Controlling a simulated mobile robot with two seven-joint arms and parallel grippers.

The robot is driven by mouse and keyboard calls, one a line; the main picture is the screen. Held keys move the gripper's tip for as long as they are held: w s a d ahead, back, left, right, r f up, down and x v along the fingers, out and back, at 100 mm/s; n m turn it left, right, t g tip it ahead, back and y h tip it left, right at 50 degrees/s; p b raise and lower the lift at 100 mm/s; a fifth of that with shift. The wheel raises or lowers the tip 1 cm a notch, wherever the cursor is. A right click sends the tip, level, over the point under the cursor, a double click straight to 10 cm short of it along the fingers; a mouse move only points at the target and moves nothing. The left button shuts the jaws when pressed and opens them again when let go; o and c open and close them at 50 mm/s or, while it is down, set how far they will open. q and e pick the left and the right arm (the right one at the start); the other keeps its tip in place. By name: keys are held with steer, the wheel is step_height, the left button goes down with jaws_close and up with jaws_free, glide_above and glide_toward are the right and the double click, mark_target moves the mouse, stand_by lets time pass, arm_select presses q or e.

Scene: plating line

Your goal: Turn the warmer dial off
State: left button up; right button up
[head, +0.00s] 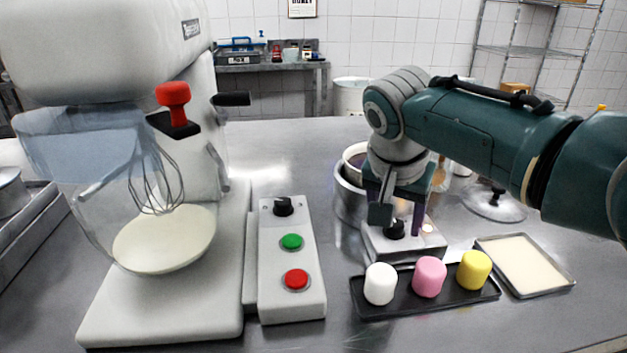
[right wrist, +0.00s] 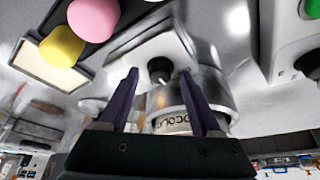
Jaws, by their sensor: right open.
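The warmer dial (head: 394,229) is a black knob on top of a light-grey warmer box (head: 375,246), in front of a metal pot (head: 347,201). My right gripper (head: 399,222) is above the dial, pointing down, with its fingers apart. In the right wrist view the dial (right wrist: 160,69) shows between and beyond the two purple fingertips (right wrist: 160,78). A gap shows on both sides of the knob, and the gripper holds nothing. A small lit spot (head: 428,228) shows on the box beside the dial. My left gripper is not in view.
A black tray (head: 440,306) with white, pink and yellow pieces stands in front of the warmer. A shallow metal tray (head: 553,287) lies right of it. A control box (head: 291,220) with green and red buttons and a mixer (head: 215,290) stand to the left.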

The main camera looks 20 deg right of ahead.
jaws_close()
stand_by(0.4)
